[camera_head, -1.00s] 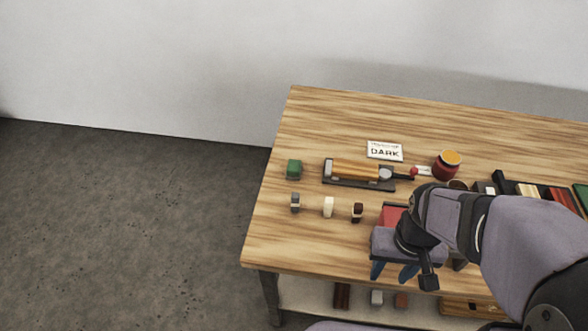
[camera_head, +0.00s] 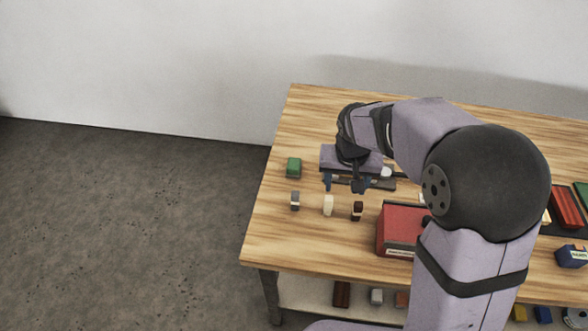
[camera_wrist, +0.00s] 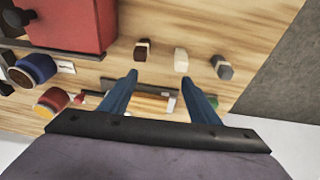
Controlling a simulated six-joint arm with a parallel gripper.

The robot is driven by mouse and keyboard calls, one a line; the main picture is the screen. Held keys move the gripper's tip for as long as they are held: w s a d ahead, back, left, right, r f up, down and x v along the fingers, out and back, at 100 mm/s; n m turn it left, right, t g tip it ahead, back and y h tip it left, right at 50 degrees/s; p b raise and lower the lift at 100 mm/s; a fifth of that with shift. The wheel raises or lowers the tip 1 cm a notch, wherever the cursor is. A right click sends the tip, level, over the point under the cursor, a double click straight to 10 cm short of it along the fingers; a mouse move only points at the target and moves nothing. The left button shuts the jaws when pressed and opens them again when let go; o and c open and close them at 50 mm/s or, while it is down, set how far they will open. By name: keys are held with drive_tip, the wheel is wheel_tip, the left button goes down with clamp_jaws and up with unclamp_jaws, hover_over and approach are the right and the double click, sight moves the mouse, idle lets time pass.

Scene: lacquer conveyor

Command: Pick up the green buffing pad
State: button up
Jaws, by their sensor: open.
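The green buffing pad (camera_head: 294,168) is a small green block near the left edge of the wooden table. My gripper (camera_head: 344,186) is to its right, over the dark tray with the wooden roller, with its blue fingers pointing down. In the wrist view my gripper (camera_wrist: 159,76) is open, with nothing between its fingertips. There the green pad (camera_wrist: 213,102) shows only in part, behind the right finger. My gripper hides much of the roller in the head view.
Three small blocks stand in a row in front: grey (camera_head: 295,201), cream (camera_head: 328,205) and dark brown (camera_head: 357,211). A red box (camera_head: 397,229) sits to their right. The dark tray (camera_head: 383,184) lies below my gripper. Bare table surrounds the green pad.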

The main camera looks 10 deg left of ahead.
drive_tip(key=t+b, duration=0.1)
drive_tip(key=t, duration=0.1)
approach(293, 166)
drive_tip(key=x, duration=0.3)
drive_tip(key=shift+p+x, duration=1.4)
drive_tip(key=shift+x, duration=2.25)
drive_tip(key=shift+r, duration=0.1)
drive_tip(key=c, duration=1.1)
